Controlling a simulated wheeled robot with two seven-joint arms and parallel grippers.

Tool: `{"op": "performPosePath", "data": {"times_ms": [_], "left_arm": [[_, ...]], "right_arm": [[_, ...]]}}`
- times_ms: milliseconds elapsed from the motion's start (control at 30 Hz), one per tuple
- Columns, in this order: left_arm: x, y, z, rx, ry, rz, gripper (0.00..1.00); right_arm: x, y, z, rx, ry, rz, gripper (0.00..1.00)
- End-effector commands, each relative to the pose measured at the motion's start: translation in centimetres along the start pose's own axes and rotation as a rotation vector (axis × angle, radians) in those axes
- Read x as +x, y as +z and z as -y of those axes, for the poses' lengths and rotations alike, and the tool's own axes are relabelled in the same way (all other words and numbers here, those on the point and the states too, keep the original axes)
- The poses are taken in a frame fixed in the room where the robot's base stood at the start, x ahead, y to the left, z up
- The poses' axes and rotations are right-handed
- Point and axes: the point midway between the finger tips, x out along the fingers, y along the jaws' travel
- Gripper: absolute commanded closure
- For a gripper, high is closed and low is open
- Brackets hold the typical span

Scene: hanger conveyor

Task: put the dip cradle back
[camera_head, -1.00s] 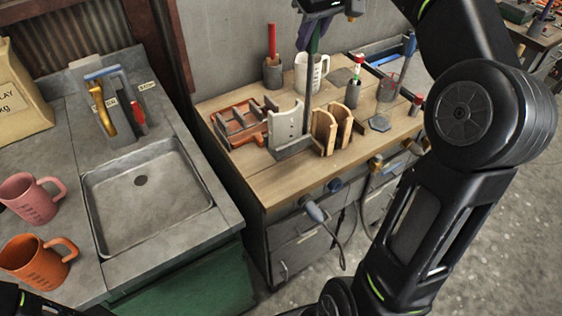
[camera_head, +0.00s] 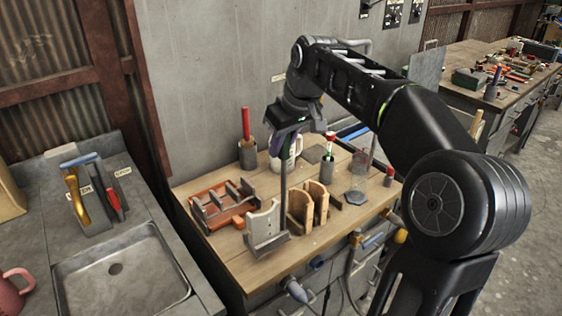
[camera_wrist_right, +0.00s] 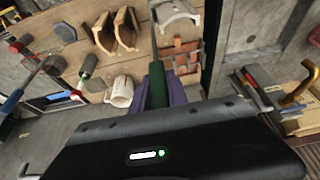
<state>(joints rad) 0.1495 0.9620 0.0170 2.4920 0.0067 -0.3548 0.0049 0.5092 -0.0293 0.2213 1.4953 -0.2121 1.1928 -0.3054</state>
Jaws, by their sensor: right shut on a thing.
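My right gripper (camera_head: 287,134) is shut on the green upright handle of the dip cradle, which shows between the purple fingers in the right wrist view (camera_wrist_right: 158,88). I take the dip cradle to be this long grey rod (camera_head: 284,185) with a flat grey foot (camera_head: 268,246) low at the bench's front. A pale curved piece (camera_head: 263,222) stands upright against or on that foot. I cannot tell whether the foot touches the bench top. In the right wrist view the pale piece (camera_wrist_right: 176,10) is at the top edge. My left gripper is out of view.
An orange-brown rack (camera_head: 215,215) lies left of the pale piece; wooden mould halves (camera_head: 317,203) stand close on its right. Behind are a white mug (camera_head: 293,150) and a dark pot with a red stick (camera_head: 247,155). A sink (camera_head: 120,280) is at the left.

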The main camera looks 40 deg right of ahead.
Motion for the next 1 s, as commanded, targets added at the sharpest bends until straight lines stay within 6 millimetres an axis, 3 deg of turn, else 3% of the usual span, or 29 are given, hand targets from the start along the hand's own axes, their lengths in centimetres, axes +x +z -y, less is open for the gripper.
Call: {"op": "performPosePath", "data": {"times_ms": [167, 433, 867, 900, 1000], "left_arm": [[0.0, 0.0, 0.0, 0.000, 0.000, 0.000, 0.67], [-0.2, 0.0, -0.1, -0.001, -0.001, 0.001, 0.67], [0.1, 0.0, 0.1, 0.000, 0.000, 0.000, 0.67], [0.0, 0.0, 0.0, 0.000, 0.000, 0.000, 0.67], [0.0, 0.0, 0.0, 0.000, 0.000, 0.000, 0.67]], "right_arm": [[0.4, 0.2, 0.0, 0.000, 0.000, -0.001, 1.00], [3.5, 1.5, 0.0, 0.000, 0.000, -0.001, 1.00], [4.1, 1.7, 0.0, -0.001, 0.000, -0.003, 1.00], [4.1, 1.7, 0.0, -0.001, 0.000, 0.000, 0.77], [4.1, 1.7, 0.0, 0.000, 0.000, 0.000, 0.69]]}}
